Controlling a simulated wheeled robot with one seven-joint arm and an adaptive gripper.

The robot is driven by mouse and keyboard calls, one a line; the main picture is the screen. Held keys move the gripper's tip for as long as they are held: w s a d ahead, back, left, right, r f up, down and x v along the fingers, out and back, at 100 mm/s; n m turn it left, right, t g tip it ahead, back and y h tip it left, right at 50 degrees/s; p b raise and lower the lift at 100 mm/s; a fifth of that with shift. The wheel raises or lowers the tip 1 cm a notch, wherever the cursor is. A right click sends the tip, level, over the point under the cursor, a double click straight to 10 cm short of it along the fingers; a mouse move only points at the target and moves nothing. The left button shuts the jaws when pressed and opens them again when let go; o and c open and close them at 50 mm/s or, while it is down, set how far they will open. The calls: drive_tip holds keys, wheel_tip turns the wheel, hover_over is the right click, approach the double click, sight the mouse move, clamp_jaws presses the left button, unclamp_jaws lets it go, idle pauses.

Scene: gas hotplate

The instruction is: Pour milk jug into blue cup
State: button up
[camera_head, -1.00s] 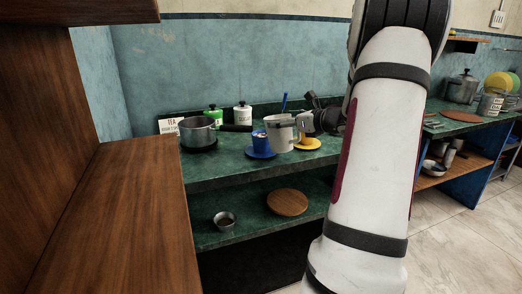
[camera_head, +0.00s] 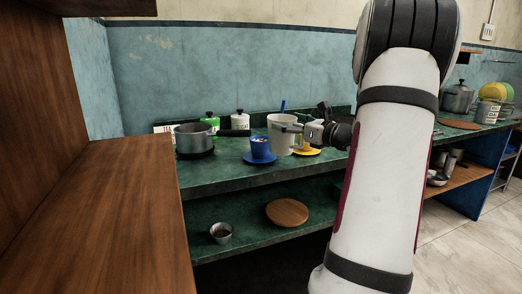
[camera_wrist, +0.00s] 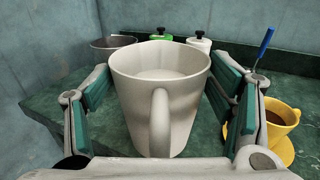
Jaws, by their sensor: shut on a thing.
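The milk jug (camera_head: 281,136) is a pale grey-white pitcher, upright, just right of the blue cup in the head view. In the wrist view the jug (camera_wrist: 137,105) fills the middle, with its handle towards me and pale milk inside. My gripper (camera_wrist: 165,100) has a finger on each side of the jug and is shut on it; the exact contact is not clear. The blue cup (camera_head: 260,149) stands on a blue saucer (camera_head: 259,160) on the green counter, with something white in its top. I do not see the blue cup in the wrist view.
A yellow cup (camera_wrist: 279,119) with brown liquid stands on a yellow saucer right of the jug. A metal pot (camera_head: 193,138) is at the left. Green-labelled (camera_head: 210,122) and white (camera_head: 240,121) canisters stand at the back. A brown wooden cabinet (camera_head: 110,200) borders the left.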

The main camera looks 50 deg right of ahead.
drive_tip(key=shift+r, duration=0.1)
wheel_tip(320, 180, up, 4)
drive_tip(key=p, duration=0.3)
